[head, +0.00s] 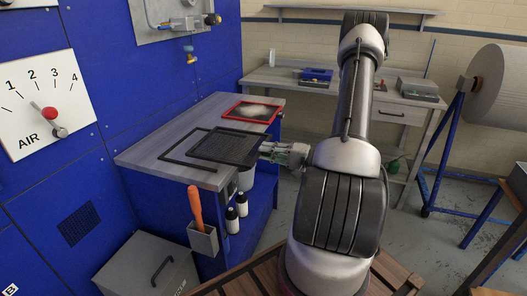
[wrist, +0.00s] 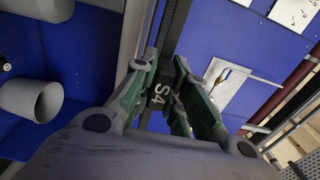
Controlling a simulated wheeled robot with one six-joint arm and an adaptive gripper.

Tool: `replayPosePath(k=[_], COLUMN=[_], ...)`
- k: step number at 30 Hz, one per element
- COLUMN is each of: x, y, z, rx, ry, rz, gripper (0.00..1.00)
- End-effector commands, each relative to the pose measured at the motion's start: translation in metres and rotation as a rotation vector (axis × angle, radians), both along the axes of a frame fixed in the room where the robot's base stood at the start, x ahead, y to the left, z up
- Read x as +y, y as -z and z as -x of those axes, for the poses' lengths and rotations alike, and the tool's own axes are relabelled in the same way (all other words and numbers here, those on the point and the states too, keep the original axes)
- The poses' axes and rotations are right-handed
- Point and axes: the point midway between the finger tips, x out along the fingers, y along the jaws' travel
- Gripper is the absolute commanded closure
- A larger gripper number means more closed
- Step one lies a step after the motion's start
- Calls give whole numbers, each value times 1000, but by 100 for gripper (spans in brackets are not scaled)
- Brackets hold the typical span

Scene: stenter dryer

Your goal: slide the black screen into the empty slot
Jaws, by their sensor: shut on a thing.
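The black screen (head: 225,147) is a flat dark mesh panel in the head view, over the grey counter top. My gripper (head: 266,150) is shut on its right edge. In the wrist view, the green fingers of my gripper (wrist: 170,78) close on a black tab marked S4 (wrist: 161,93). A thin black rectangular outline (head: 178,160) lies on the counter to the left of the screen, partly covered by it. I cannot tell whether this outline is the empty slot. The contact between screen and counter is also unclear.
A red-framed screen (head: 252,111) with pale fluff lies at the back of the counter (head: 150,150). An orange-handled tool (head: 195,207) stands in a grey holder below. A blue panel with an AIR dial (head: 43,105) rises at left.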

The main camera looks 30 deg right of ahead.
Motion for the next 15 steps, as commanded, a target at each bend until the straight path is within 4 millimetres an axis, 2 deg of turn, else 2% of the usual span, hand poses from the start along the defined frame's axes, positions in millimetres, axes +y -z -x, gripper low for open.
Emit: replayPosePath(k=[15], x=[-18], y=[0], z=[23], rx=[-1], ry=[2], rz=[-1], gripper=[100])
